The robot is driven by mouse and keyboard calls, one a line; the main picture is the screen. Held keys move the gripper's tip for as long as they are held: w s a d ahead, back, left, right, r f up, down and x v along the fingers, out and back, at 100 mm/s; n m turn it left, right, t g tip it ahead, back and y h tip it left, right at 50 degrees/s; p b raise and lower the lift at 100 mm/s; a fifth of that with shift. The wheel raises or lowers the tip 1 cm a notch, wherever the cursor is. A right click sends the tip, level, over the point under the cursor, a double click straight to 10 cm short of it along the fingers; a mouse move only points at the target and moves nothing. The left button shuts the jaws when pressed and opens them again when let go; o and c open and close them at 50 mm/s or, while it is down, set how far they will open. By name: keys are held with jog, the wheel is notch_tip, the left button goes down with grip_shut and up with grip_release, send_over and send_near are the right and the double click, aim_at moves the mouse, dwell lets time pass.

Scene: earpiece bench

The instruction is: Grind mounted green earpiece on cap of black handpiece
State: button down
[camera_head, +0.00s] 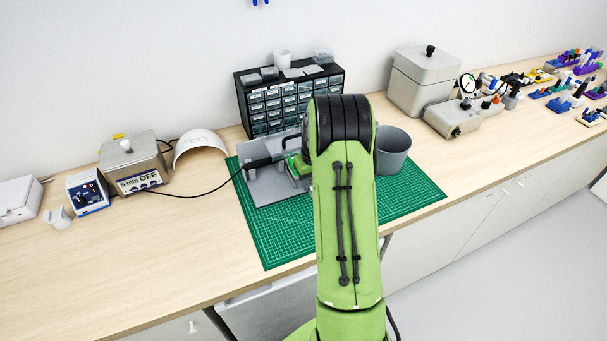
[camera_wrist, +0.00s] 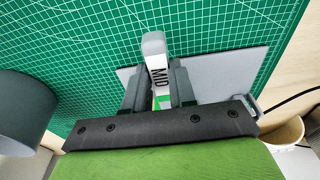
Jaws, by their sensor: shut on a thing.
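In the wrist view my gripper (camera_wrist: 158,72) has its two dark fingers shut on a pale piece (camera_wrist: 156,62) marked MID. The piece has a rounded grey end and a green band low between the fingers. I cannot make out an earpiece shape on it. In the head view the black handpiece (camera_head: 259,162) lies at the grey tray (camera_head: 268,190) on the green mat, with a black cable running left. My arm hides most of my gripper there, so I cannot tell whether the held piece touches the handpiece or its cap.
A grey bin (camera_head: 393,152) stands right of my arm on the cutting mat (camera_head: 412,186). A drawer cabinet (camera_head: 292,98) is behind. A control box (camera_head: 88,191), a box marked 5 min OFF (camera_head: 133,163) and a white hood (camera_head: 200,146) stand left. The mat's front part is clear.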

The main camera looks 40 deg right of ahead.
jog(key=shift+w+d, duration=0.2)
jog(key=shift+w, duration=0.4)
jog(key=shift+s+d, duration=0.15)
jog(key=shift+d, duration=0.15)
dwell(0.5)
jog(key=shift+w+a, duration=0.25)
jog(key=shift+a, duration=0.3)
dwell(0.5)
jog(key=shift+s+d, duration=0.25)
jog(key=shift+d, duration=0.3)
dwell(0.5)
jog(key=shift+s+a+b, duration=0.2)
jog(key=shift+s+b, duration=0.2)
jog(key=shift+s, duration=0.35)
jog(key=shift+s+a+b, duration=0.2)
jog(key=shift+s+b, duration=0.15)
jog(key=shift+s, duration=0.4)
jog(key=shift+w+a, duration=0.1)
